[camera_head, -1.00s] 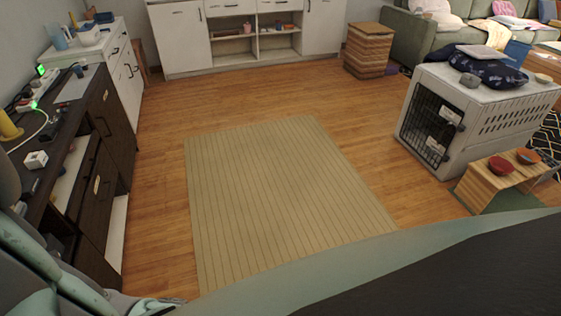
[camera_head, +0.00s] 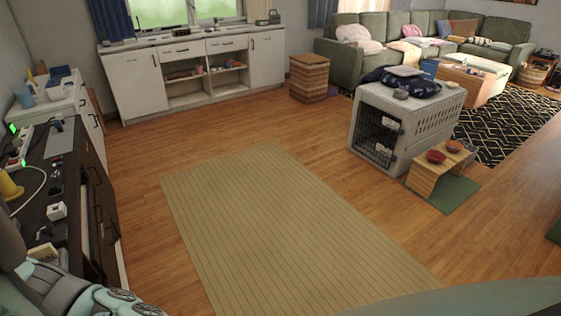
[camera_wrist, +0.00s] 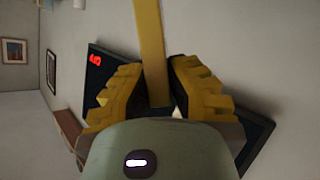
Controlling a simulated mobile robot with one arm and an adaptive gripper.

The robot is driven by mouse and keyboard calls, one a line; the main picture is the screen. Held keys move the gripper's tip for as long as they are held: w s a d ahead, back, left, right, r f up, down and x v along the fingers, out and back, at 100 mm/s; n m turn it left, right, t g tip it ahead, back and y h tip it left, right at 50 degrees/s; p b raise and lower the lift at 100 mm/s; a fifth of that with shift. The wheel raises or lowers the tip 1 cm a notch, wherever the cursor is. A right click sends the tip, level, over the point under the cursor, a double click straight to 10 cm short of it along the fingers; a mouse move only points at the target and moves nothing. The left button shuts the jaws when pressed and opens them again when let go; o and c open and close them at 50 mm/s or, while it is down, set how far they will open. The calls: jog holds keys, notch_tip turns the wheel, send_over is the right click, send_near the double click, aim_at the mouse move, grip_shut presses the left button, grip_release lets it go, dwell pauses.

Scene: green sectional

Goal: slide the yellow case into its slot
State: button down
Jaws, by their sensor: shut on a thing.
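In the wrist view my gripper (camera_wrist: 157,70) has two ridged yellow fingers. It is shut on the yellow case (camera_wrist: 149,40), which shows as a narrow yellow strip standing out past the fingertips. A dark flat panel with a red mark (camera_wrist: 95,60) lies behind the fingers, against a pale surface; its ends show on both sides of the gripper. I cannot tell whether the case touches it. I cannot make out the slot in either view. In the head view my gripper and the case are out of sight; part of my arm shows at the lower left.
A dark desk (camera_head: 62,140) at the left carries a power strip, a small white box (camera_head: 56,211) and a yellow object (camera_head: 9,187). A beige rug (camera_head: 290,230) covers clear floor. A pet crate (camera_head: 400,125) and a small wooden stand (camera_head: 429,178) with bowls stand at the right.

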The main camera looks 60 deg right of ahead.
jog(key=s+a+f+n+g+y+b, duration=0.1)
jog(key=s+a+f+g+y, duration=0.1)
jog(key=a, duration=0.6)
jog(key=s+a+f+n+g+y+b, duration=0.1)
jog(key=s+a+f+g+y+b, duration=0.1)
jog(key=s+a+f, duration=0.3)
jog(key=s+a+f+n+g+y+b, duration=0.1)
jog(key=s+a+f+g+y, duration=0.1)
jog(key=a, duration=1.1)
jog(key=shift+s+f+n+g+y+b, duration=0.4)
jog(key=shift+s+f+g, duration=0.2)
jog(key=shift+s+f, duration=0.15)
jog(key=shift+w+d+b, duration=0.1)
jog(key=shift+d+b, duration=0.05)
jog(key=shift+b, duration=0.7)
notch_tip(320, 180, down, 6)
jog(key=b, duration=0.6)
jog(key=shift+r, duration=0.2)
jog(key=shift+b, duration=1.3)
jog(key=shift+f+b, duration=2.85)
jog(key=shift+b, duration=0.25)
